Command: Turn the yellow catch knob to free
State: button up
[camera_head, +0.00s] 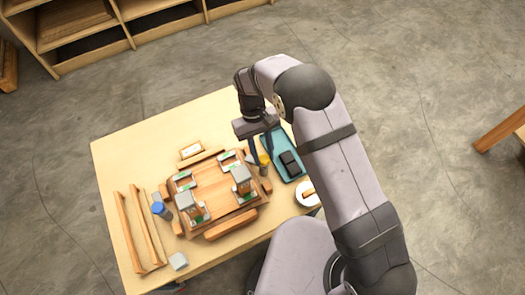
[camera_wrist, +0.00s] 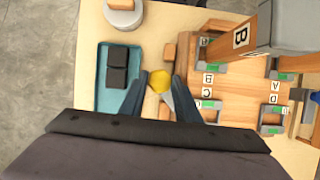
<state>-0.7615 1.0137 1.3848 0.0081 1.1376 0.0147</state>
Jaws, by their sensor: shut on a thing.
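The yellow catch knob (camera_head: 264,159) stands at the right side of the wooden fixture (camera_head: 215,190), near the teal tray. In the wrist view the round yellow knob top (camera_wrist: 160,79) shows between my two dark fingers. My gripper (camera_head: 259,155) points down from above and is shut on the knob; it also shows in the wrist view (camera_wrist: 158,92). The fingers hide part of the knob's sides. A knob with a blue cap (camera_head: 158,208) stands at the fixture's left side.
The teal tray (camera_head: 272,143) holds dark blocks (camera_head: 290,162). A white round dish (camera_head: 303,203) with a wood piece stands at the table's right edge. Grey-topped blocks (camera_head: 241,175) rise from the fixture. Long wooden strips (camera_head: 137,230) lie at left. The table's back left is clear.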

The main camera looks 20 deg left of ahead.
jog(key=m+y, duration=0.1)
jog(key=m, duration=0.1)
jog(key=m+p, duration=0.1)
jog(key=m, duration=0.1)
jog(key=shift+w+d+r+m+g+y, duration=0.1)
jog(key=shift+w+d+m+g+y, duration=0.05)
jog(key=shift+m+g+y, duration=0.25)
jog(key=shift+m+y+p, duration=0.7)
jog(key=shift+m+p, duration=0.15)
jog(key=shift+m, duration=1.05)
jog(key=shift+d, duration=0.1)
jog(key=o, duration=1)
jog(key=v, duration=0.7)
jog(key=shift+w+b, duration=0.15)
jog(key=shift+b, duration=0.25)
jog(key=shift+r, duration=0.1)
